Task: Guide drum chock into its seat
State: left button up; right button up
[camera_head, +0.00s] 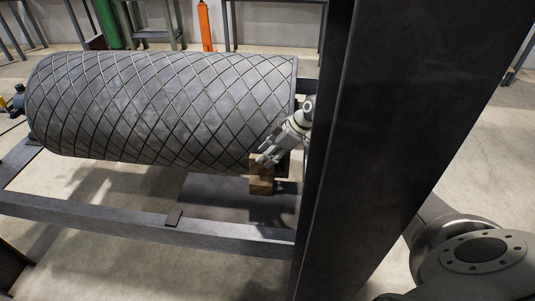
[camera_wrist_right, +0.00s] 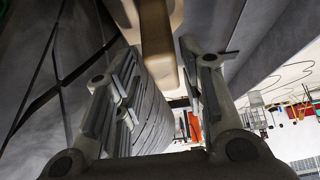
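The drum chock, a wooden block (camera_head: 262,178), is under the right end of the large grooved drum (camera_head: 165,108). It also shows at the top of the right wrist view (camera_wrist_right: 157,40). My right gripper (camera_head: 267,157) reaches in from behind the dark post, at the chock's upper part. In the wrist view its fingers (camera_wrist_right: 158,78) are spread, with the wood between or just beyond them and gaps visible beside it. I see no firm grip. The seat cannot be made out clearly. My left gripper is not in view.
A thick dark post (camera_head: 385,130) stands close in front and hides most of my right arm. A steel frame beam (camera_head: 110,222) runs along the front below the drum. A dark plate (camera_head: 225,195) lies under the drum's right part. Open concrete floor is at the right.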

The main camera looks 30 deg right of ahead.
jog(key=shift+o, duration=0.3)
jog(key=shift+d+r, duration=0.1)
jog(key=o, duration=0.5)
jog(key=shift+s, duration=0.1)
